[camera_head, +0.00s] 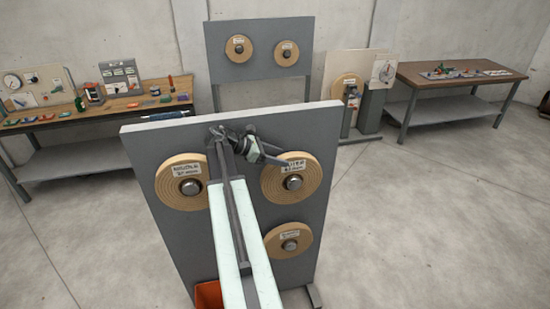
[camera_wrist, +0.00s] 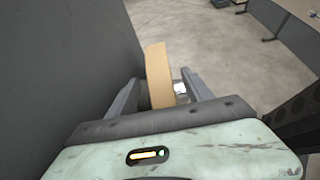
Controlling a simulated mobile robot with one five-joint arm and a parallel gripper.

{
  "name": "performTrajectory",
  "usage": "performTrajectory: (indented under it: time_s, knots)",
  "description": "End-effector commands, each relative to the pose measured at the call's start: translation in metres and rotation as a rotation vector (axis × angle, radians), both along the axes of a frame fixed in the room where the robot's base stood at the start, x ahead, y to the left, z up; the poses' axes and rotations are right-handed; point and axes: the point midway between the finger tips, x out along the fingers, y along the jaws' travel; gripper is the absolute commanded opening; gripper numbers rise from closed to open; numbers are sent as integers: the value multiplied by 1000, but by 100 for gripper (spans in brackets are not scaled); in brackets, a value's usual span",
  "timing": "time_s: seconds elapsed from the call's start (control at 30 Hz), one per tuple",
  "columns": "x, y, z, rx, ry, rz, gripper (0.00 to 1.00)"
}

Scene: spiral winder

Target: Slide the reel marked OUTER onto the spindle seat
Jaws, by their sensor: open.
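Three tan wooden reels hang on pegs on a grey board (camera_head: 145,145) in the head view. The upper right reel (camera_head: 298,182) has a small label that is hard to read but seems to end in "TER". The upper left reel (camera_head: 182,196) and the lower right reel (camera_head: 276,243) have labels I cannot read surely. My gripper (camera_head: 273,158) is at the top left of the upper right reel. In the wrist view, my open gripper (camera_wrist: 160,88) has a reel (camera_wrist: 157,72) edge-on between its fingers; contact is unclear. I cannot make out the spindle seat surely.
A second grey board (camera_head: 262,68) with two smaller reels stands behind. A machine with a tan disc (camera_head: 347,86) and a grey post (camera_head: 371,110) stands to its right. A cluttered bench (camera_head: 125,104) is left, a brown table (camera_head: 450,75) right. Open floor lies at right.

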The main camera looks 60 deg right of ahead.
Motion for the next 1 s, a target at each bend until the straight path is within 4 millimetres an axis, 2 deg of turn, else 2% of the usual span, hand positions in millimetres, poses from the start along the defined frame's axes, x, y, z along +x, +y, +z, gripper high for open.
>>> performTrajectory:
  time_s: [0.03,0.1,0.3,0.67,0.77,0.9,1.0]
  knots:
    - [-8,-6,-10,-1,-1,-4,59]
    - [-17,-13,-17,0,0,-6,59]
    - [-38,-31,-29,0,0,-6,59]
    - [-45,-36,-30,0,-1,-5,59]
    - [-45,-36,-30,0,-1,-5,37]
    - [-45,-36,-30,0,-1,-6,0]
    - [-45,-36,-30,0,-1,-6,0]
